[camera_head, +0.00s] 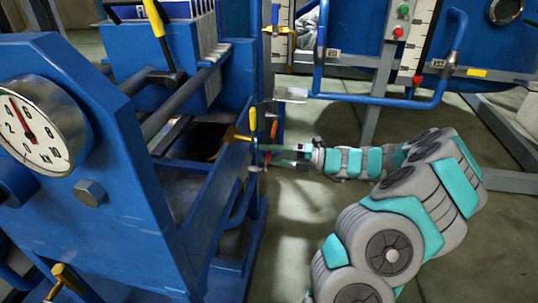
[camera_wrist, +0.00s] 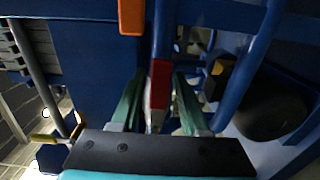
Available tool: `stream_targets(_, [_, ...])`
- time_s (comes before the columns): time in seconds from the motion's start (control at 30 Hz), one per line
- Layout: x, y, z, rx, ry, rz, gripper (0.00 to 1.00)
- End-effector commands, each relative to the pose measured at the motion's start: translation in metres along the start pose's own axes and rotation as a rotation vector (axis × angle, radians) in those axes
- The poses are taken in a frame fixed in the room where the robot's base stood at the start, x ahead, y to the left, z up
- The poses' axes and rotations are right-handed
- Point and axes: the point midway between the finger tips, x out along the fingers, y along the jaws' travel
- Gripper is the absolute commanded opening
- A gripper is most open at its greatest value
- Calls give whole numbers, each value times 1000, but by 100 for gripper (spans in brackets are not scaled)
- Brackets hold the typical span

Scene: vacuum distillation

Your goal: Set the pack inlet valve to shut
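My gripper (camera_head: 268,156) reaches in from the right to the right side of the blue machine frame. Its two green fingers also show in the wrist view (camera_wrist: 158,98), spread apart. A red-sleeved lever (camera_wrist: 159,83) lies between them, with a visible gap on both sides. An orange lever (camera_wrist: 131,17) is above it, and it shows in the head view (camera_head: 274,130) just above my gripper. A yellow handle (camera_head: 238,134) sits to the left of it. I see no label telling which lever is the pack inlet valve.
A round gauge (camera_head: 38,125) is on the frame at the left, with a yellow-handled valve (camera_head: 66,280) below. A blue pipe loop (camera_head: 385,101) and a panel with red and green buttons (camera_head: 403,10) stand behind. Blue pipes (camera_wrist: 248,60) crowd the fingers' right side.

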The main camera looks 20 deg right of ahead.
Motion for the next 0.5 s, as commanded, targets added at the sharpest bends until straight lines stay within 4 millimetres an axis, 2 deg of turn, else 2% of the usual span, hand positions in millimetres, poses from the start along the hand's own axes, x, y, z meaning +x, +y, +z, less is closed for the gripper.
stream_targets(0.03, [0, 0, 0, 0, 0, 0, 38])
stream_targets(0.37, [0, 0, 0, 0, 0, 0, 1])
stream_targets(0.5, [0, 0, 0, 0, 0, -1, 0])
